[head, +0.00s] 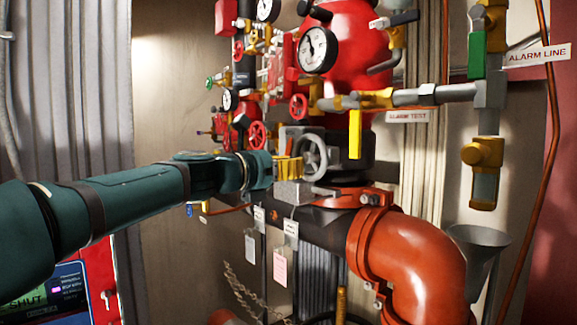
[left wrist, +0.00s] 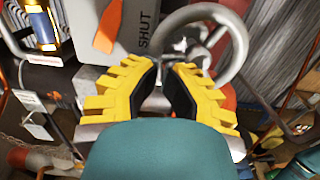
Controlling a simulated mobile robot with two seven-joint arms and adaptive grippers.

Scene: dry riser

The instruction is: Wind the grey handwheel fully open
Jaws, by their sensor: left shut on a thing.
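The grey handwheel (head: 313,155) stands upright on the front of a dark grey gearbox (head: 352,146), on the main pipe below the red vessel. It also shows in the left wrist view (left wrist: 238,45), its round rim beyond the fingers. My left gripper (head: 298,168) reaches in from the left, with its yellow fingers at the wheel's left side. In the left wrist view its fingers (left wrist: 167,72) are closed in on the wheel's near rim; the exact contact is partly hidden. A grey plate marked SHUT (left wrist: 149,35) lies beside an orange pointer (left wrist: 108,28). My right gripper is out of view.
A large orange-red pipe elbow (head: 400,255) is below right of the wheel. A yellow lever (head: 355,134) hangs close to its right. Red small handwheels (head: 257,134) and gauges (head: 318,50) crowd above. Paper tags (head: 280,268) hang below my gripper.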

